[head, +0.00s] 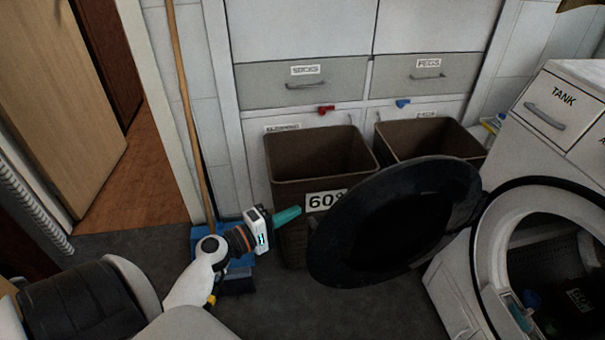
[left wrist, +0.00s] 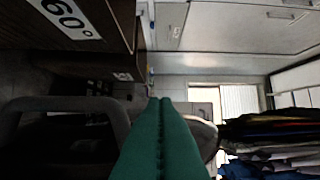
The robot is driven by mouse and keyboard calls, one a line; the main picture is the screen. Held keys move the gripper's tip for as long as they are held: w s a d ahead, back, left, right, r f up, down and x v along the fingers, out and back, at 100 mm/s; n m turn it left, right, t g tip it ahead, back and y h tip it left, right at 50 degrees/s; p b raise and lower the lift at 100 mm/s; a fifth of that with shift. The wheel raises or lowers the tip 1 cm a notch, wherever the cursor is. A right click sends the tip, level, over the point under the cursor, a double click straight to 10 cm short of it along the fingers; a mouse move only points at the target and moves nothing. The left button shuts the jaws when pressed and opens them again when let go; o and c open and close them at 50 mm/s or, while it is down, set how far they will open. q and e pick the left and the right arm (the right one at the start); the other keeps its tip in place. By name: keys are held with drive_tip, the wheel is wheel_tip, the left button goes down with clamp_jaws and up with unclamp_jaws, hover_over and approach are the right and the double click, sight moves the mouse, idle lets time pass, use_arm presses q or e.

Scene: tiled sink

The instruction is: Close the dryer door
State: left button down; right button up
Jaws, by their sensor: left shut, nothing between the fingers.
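The dryer door (head: 392,222) is a round black door swung wide open to the left of the dryer (head: 470,262). The drum opening (head: 560,265) shows laundry inside. My left gripper (head: 288,216) is to the left of the door, apart from it in the head view, in front of the brown bin marked 60°. Its green fingers are shut with nothing between them; they also fill the lower middle of the left wrist view (left wrist: 161,140). A dark curved rim, perhaps the door, shows at the lower left there. My right gripper is not in view.
Two brown bins, one marked 60° (head: 290,180) and another (head: 410,140), stand behind the door below the drawers (head: 300,84). A broom (head: 185,100) leans at the left. The dark floor (head: 330,310) in front is clear.

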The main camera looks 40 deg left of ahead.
use_arm(q)
drive_tip(key=w+d+p, duration=0.1)
drive_tip(key=w+d, duration=0.4)
drive_tip(key=shift+w+d, duration=0.25)
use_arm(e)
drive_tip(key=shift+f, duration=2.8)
